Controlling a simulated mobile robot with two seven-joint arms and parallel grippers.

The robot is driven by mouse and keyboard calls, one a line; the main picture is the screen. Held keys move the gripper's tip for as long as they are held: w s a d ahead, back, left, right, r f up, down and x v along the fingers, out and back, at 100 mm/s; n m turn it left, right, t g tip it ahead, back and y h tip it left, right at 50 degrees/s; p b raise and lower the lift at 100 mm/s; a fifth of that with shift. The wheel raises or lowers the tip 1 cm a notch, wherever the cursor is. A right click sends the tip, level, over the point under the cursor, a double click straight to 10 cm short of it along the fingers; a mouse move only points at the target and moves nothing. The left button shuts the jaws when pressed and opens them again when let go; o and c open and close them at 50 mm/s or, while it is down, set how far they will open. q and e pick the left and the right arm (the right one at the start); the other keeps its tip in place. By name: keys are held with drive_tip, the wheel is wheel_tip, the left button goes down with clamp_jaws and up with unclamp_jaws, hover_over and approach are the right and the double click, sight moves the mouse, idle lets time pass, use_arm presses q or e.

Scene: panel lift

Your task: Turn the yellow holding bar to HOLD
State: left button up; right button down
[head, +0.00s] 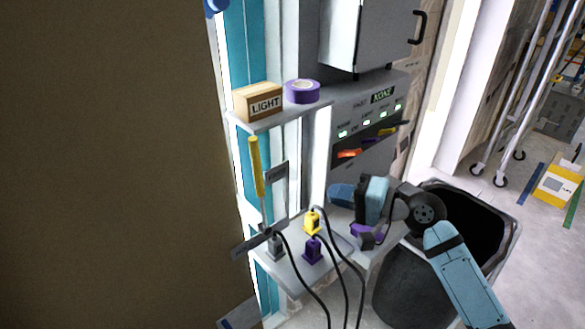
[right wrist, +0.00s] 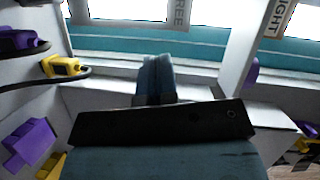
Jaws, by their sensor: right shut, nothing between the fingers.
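The yellow holding bar (head: 256,165) stands nearly upright in the head view, beside the right edge of a large brown panel (head: 110,160). Its thin grey lower part runs down behind the small shelf's plugs. Dark labels sit right of it (head: 277,172) and below it (head: 258,245); I cannot read them in this view. My right gripper (head: 340,195) is shut and empty, to the right of the bar and apart from it. In the right wrist view its closed fingers (right wrist: 156,75) point toward a teal strip and a partly cut label ending in "REE" (right wrist: 182,12). The bar is not visible there.
A shelf above holds a LIGHT box (head: 258,102) and purple tape (head: 302,91). The lower shelf (head: 290,275) carries a yellow plug (head: 312,222), a purple plug (head: 313,250) and a grey plug (head: 276,246) with black cables. A grey control panel (head: 365,125) and black bin (head: 480,215) are right.

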wheel_tip(320, 180, up, 8)
drive_tip(key=g+y, duration=0.2)
use_arm(q)
drive_tip(key=r+p, duration=0.1)
drive_tip(key=d+r+p, duration=0.1)
drive_tip(key=p, duration=0.1)
drive_tip(key=shift+r, duration=0.25)
use_arm(e)
hover_over(260, 189)
drive_tip(key=d, duration=0.3)
drive_tip(key=shift+w+d+r+n+g, duration=0.1)
drive_tip(key=shift+w+d+n+g, duration=0.1)
drive_tip(key=shift+w+n+g, duration=0.15)
use_arm(q)
drive_tip(key=shift+r, duration=0.1)
